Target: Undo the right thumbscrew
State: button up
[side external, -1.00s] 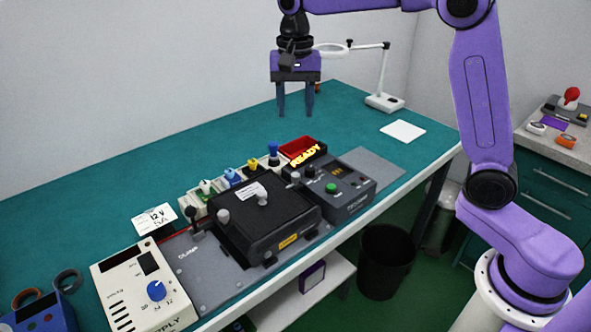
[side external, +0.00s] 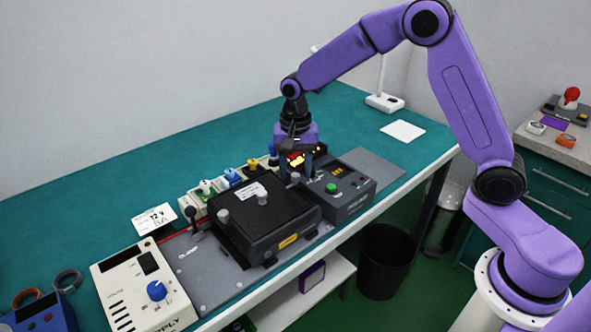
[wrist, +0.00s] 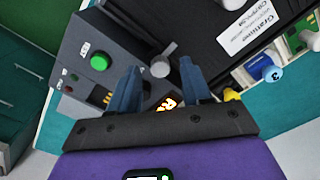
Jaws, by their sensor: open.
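The right thumbscrew is a grey knob (side external: 295,178) at the back right edge of the black lidded fixture (side external: 255,222). My gripper (side external: 296,174) points down over it, with fingers on either side. In the wrist view, my gripper (wrist: 160,68) is open, and the grey knob (wrist: 161,54) shows between and just beyond the fingertips. I cannot tell whether a finger touches it. Another grey thumbscrew (side external: 223,216) stands at the fixture's left, and a grey knob (side external: 262,197) sits on the lid.
A grey control box (side external: 345,190) with a green button stands close on the right. Boards with coloured knobs (side external: 231,177) line the back, and a lit yellow sign (side external: 297,160) is beside my gripper. A power supply (side external: 140,285) stands at front left.

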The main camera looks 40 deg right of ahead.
jog(key=shift+f, duration=0.6)
grip_shut()
